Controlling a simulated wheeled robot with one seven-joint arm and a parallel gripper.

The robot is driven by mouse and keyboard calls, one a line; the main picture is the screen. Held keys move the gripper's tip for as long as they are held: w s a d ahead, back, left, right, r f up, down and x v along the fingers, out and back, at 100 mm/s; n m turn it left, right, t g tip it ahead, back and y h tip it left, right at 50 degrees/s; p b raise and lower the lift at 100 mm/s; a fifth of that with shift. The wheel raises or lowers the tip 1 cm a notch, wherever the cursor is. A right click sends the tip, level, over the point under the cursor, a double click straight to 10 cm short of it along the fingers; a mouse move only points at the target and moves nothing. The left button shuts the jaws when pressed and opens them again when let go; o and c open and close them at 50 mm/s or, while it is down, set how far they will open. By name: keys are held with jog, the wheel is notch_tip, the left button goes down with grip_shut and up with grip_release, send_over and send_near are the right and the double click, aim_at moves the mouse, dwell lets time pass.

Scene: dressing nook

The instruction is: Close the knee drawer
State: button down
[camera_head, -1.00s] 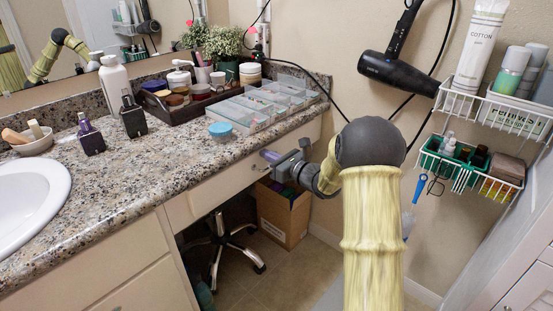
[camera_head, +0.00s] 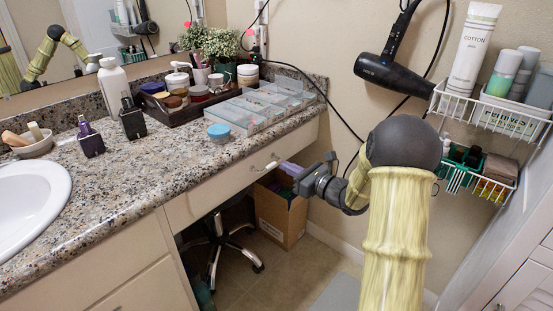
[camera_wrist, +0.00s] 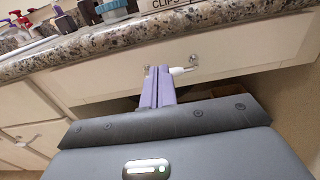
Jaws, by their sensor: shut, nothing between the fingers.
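The knee drawer (camera_head: 215,194) is the cream front under the granite counter, above the open knee space. Its front looks about flush with the counter's face, with no clear gap visible in the head view. Its metal handle (camera_head: 264,166) sits near the right part; in the wrist view the handle (camera_wrist: 187,66) is just right of my fingertips. My gripper (camera_head: 289,168), with purple fingers, is shut and empty. It is just to the right of the handle in the head view and seems apart from the front. The wrist view shows the drawer front (camera_wrist: 100,82) ahead of the fingers.
A cardboard box (camera_head: 279,217) and a wheeled chair base (camera_head: 233,246) stand in the knee space. A tray (camera_head: 190,105), clear organizers (camera_head: 262,104) and bottles stand on the counter (camera_head: 130,180). A hair dryer (camera_head: 392,74) and wire baskets (camera_head: 492,111) hang on the right wall.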

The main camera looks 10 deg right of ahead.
jog(key=p+v, duration=0.1)
jog(key=v, duration=0.4)
jog(key=s+a+f+n+g+p, duration=0.2)
jog(key=s+a+f+n+g, duration=0.1)
jog(key=s+a+n+g, duration=1)
jog(key=s+d+n+h+p, duration=0.3)
jog(key=s+d+n+h, duration=0.2)
jog(key=s+n+h, duration=0.55)
notch_tip(320, 180, up, 40)
jog(key=d+n+t+p, duration=0.1)
jog(key=n+p, duration=0.4)
jog(key=p, duration=3.3)
jog(key=shift+s+d+f, duration=0.25)
jog(key=shift+s, duration=0.2)
